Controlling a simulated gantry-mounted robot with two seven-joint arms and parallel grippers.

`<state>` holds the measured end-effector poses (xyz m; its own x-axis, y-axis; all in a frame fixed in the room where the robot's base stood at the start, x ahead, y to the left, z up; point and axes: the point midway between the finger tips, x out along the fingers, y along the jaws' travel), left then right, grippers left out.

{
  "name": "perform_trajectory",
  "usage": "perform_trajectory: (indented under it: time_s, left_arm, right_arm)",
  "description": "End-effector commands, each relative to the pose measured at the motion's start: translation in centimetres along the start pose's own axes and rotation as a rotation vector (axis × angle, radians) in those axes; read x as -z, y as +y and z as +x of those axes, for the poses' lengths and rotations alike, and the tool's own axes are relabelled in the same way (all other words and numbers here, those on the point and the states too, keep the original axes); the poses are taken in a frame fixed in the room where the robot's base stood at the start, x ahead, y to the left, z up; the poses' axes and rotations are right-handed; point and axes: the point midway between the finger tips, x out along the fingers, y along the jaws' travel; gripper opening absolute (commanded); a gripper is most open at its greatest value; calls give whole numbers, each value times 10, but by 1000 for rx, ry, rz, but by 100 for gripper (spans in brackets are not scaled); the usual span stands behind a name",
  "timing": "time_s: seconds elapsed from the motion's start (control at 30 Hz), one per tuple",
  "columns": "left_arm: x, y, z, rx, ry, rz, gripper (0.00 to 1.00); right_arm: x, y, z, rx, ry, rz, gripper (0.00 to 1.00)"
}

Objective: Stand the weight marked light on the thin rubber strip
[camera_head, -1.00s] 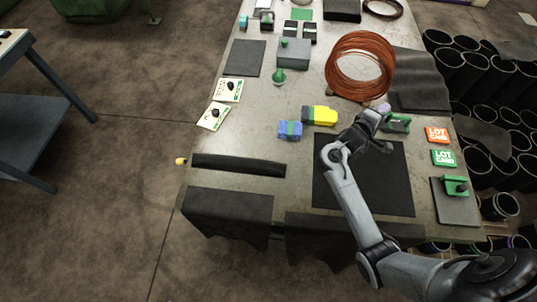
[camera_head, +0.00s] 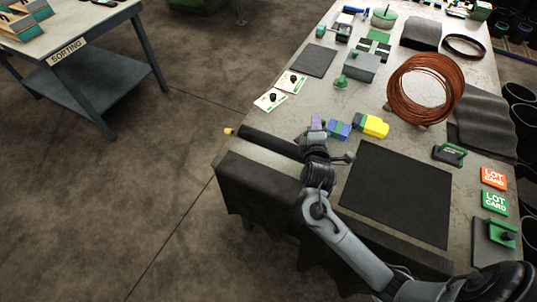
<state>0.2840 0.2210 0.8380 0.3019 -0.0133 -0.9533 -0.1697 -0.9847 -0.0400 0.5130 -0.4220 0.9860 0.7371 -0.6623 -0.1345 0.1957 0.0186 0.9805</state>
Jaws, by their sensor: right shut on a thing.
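My right gripper (camera_head: 316,138) reaches over the right end of a long black strip (camera_head: 270,142) near the table's front left edge. It is shut on a small purple piece (camera_head: 317,123), which sticks up from the fingers; any marking on it is too small to read. The fingers hide part of the piece and the strip's right end, so I cannot tell whether piece and strip touch. I cannot confirm which object is the weight marked light. My left gripper is not in view.
A blue block (camera_head: 339,129) and a yellow block (camera_head: 371,125) stand just right of the gripper. A black mat (camera_head: 398,192) lies to the right.

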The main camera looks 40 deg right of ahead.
Motion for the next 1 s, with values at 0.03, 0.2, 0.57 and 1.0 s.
perform_trajectory:
  time_s: [0.03, 0.2, 0.57, 1.0]
  left_arm:
    - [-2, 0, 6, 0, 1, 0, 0]
    - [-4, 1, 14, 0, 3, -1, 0]
    - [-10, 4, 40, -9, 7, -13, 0]
    - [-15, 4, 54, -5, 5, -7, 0]
  right_arm:
    - [2, -9, -1, -4, 6, -3, 0]
    - [14, -25, 4, -6, 10, -1, 0]
    - [78, -53, 39, -7, 8, 0, 0]
    - [114, -66, 59, -6, 8, -1, 0]
